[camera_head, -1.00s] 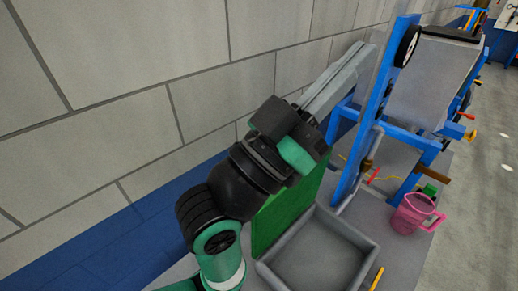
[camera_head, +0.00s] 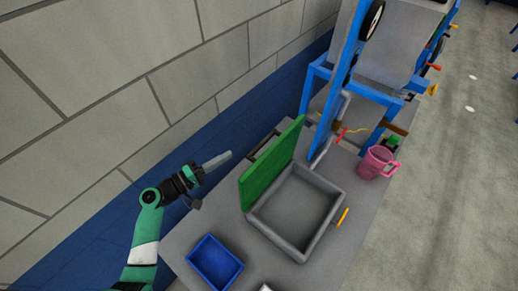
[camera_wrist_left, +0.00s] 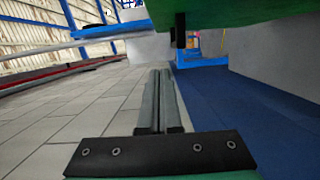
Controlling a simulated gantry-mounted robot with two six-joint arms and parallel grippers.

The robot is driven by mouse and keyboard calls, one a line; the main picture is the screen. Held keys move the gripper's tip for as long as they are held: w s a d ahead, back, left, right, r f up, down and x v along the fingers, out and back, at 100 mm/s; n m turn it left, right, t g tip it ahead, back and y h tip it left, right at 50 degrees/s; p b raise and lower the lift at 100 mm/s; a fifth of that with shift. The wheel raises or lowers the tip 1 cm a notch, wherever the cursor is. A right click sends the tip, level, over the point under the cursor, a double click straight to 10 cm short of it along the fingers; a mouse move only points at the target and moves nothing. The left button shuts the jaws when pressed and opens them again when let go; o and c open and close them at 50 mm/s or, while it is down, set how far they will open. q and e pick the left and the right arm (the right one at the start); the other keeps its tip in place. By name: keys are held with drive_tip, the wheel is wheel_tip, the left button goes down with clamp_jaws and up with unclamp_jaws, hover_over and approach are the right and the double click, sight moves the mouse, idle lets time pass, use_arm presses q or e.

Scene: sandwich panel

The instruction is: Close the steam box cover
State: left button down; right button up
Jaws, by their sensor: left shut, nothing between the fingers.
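The steam box (camera_head: 297,208) is a grey, shallow open box on the grey bench. Its green cover (camera_head: 270,165) stands raised along the box's left edge, so the box is open and looks empty. My left gripper (camera_head: 222,158) is shut and empty, to the left of the cover and apart from it, on the wall side. In the left wrist view its two fingers (camera_wrist_left: 158,88) lie together. A green surface at the top of that view is probably the cover (camera_wrist_left: 220,10). My right gripper is not in view.
A blue tray (camera_head: 215,262) lies at the box's lower left. A pink mug (camera_head: 377,163) stands right of the box, near a blue frame (camera_head: 345,75). A yellow stick (camera_head: 342,216) lies by the box's right side. A block wall (camera_head: 110,90) runs along the left.

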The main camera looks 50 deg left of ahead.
sight(257, 148)
use_arm(q)
drive_tip(key=w+d, duration=0.1)
drive_tip(key=w, duration=0.2)
drive_tip(key=w+d+b, duration=0.1)
drive_tip(key=w, duration=0.2)
drive_tip(key=w+d, duration=0.2)
drive_tip(key=w, duration=0.2)
drive_tip(key=shift+b, duration=0.4)
drive_tip(key=shift+w+d+f, duration=0.1)
drive_tip(key=shift+w+d, duration=0.05)
drive_tip(key=shift+d, duration=0.35)
